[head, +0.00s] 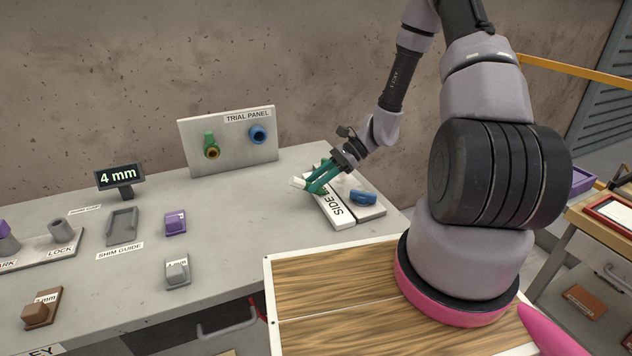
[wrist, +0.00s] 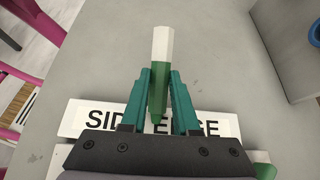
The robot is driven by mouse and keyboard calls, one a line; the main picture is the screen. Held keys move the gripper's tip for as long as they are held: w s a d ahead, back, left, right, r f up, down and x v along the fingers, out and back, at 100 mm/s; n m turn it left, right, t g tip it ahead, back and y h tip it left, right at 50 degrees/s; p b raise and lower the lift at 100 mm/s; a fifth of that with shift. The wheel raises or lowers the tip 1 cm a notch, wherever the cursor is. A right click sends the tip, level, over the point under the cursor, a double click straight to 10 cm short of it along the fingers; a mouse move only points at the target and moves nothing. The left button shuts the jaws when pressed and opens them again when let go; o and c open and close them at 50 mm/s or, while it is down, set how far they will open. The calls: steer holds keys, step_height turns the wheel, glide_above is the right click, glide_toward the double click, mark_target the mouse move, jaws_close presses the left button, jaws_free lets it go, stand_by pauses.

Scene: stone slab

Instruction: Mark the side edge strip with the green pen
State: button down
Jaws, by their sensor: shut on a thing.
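My gripper (head: 318,184) is shut on the green pen (head: 300,183), over the far left part of the side edge board. In the wrist view the pen (wrist: 162,60) lies between my gripper's teal fingers (wrist: 160,82), with a white end pointing away and a green body. The white strip lettered "SIDE EDGE" (head: 335,208) lies on the slab, partly covered by my gripper. In the wrist view the strip (wrist: 90,118) passes under the fingers. I cannot tell whether the pen touches it.
A blue piece (head: 363,197) sits on the board right of the strip. The trial panel (head: 235,155) stands behind, with green and blue knobs. A 4 mm display (head: 119,177), shim guide (head: 122,227) and small blocks stand left. The slab (head: 245,210) between is clear.

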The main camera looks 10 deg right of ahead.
steer(key=shift+s+a, duration=0.2)
steer(key=shift+a, duration=0.7)
stand_by(1.3)
steer(key=shift+r, duration=3.5)
steer(key=w+d+r+m+t+h, duration=0.1)
steer(key=w+d+r+m+t, duration=0.15)
steer(key=w+m+t, duration=0.2)
steer(key=w+d+r+m+t, duration=0.1)
steer(key=w+r+m+t, duration=0.2)
steer(key=w, duration=0.3)
steer(key=w+d+r+m+t+h, duration=0.5)
steer(key=w+d+r+m+h, duration=0.1)
steer(key=d, duration=0.5)
step_height(320, 180, up, 2)
steer(key=m+h, duration=0.1)
steer(key=m, duration=0.2)
steer(key=shift+d, duration=0.2)
steer(key=shift+f, duration=0.1)
